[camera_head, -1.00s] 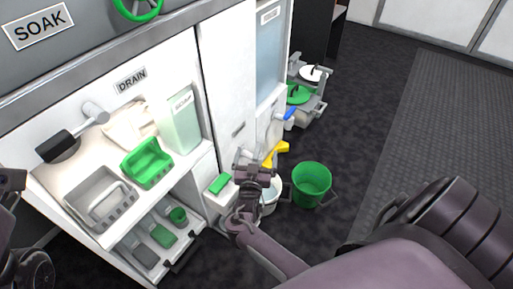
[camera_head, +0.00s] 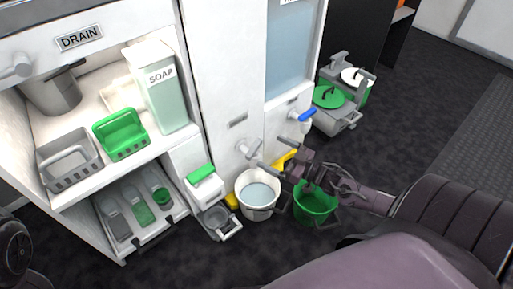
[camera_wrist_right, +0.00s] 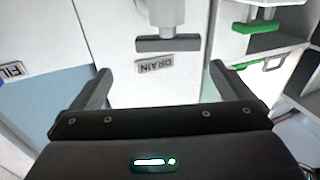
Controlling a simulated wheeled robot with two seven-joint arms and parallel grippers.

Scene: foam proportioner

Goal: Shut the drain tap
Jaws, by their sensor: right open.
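The drain tap (camera_head: 249,151) is on the white cabinet front, under a small plate (camera_head: 238,120). In the right wrist view, which shows the cabinet upside down, the tap's grey bar handle (camera_wrist_right: 168,44) lies level across its pale body, near the DRAIN label (camera_wrist_right: 155,64). My right gripper (camera_head: 269,155) reaches in from the right, just right of the tap. In the wrist view its two fingers (camera_wrist_right: 163,88) are spread with nothing between them; the handle is beyond them, roughly centred. My left gripper is out of view; dark parts of my arm show at the left edge.
A white bucket (camera_head: 258,205) of water stands below the tap, with a green bucket (camera_head: 315,207) to its right. A blue-handled tap (camera_head: 306,115) is right of the drain tap. A yellow object (camera_head: 284,160) is partly hidden behind my gripper. Shelves with baskets (camera_head: 70,165) are left.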

